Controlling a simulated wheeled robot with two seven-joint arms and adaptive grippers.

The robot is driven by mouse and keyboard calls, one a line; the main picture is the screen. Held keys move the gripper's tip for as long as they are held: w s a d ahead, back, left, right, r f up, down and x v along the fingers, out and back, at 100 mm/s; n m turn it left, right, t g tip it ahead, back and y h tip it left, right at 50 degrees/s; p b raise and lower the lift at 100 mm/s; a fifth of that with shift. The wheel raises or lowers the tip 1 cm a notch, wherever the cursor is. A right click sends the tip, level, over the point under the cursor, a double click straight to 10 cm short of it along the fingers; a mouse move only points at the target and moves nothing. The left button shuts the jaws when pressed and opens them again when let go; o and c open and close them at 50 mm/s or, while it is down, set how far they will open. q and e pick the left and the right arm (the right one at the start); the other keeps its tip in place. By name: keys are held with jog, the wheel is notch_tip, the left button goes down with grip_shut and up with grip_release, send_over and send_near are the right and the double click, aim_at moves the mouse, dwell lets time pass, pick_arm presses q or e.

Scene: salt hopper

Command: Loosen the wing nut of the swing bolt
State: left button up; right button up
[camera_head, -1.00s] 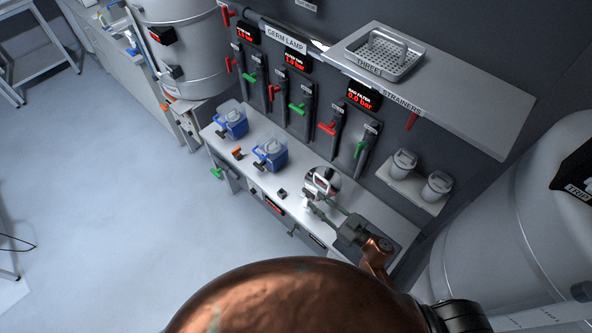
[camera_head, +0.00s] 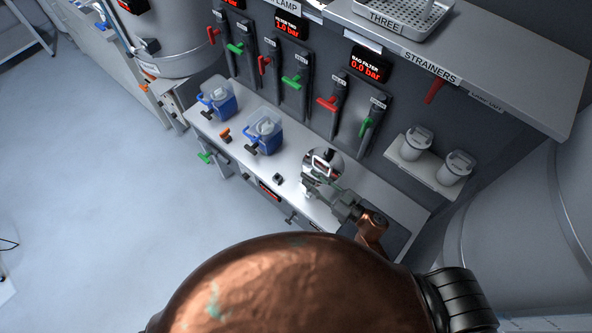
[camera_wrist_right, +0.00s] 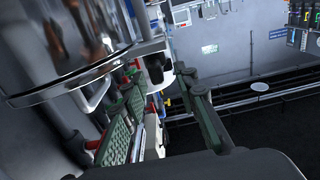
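My right gripper (camera_head: 313,184) is at the near edge of a small round shiny lid (camera_head: 337,162) with a pale handle (camera_head: 322,165), on the bench. In the right wrist view my right gripper (camera_wrist_right: 164,88) is open, its two green-padded fingers apart. A dark knob-like part (camera_wrist_right: 156,68) at the rim of a shiny metal vessel (camera_wrist_right: 82,76) shows just beyond the fingertips; it may be the wing nut, but I cannot tell its shape. No clear contact between fingers and knob shows. My left gripper is not in view.
Two blue-and-clear containers (camera_head: 264,138) stand on the bench (camera_head: 297,152) to the left. Coloured valve handles (camera_head: 328,104) line the wall behind. A shelf (camera_head: 515,70) overhangs at the right, with two lidded canisters (camera_head: 418,142) below it. Open floor (camera_head: 110,220) lies at the left.

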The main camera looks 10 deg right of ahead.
jog(key=shift+w+a+f, duration=0.1)
jog(key=shift+w+f, duration=0.05)
jog(key=shift+f, duration=0.05)
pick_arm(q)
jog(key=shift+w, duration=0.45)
pick_arm(e)
jog(key=x, duration=0.7)
jog(key=shift+w+a, duration=0.15)
jog(key=shift+w, duration=0.1)
jog(key=shift+c, duration=0.3)
grip_shut()
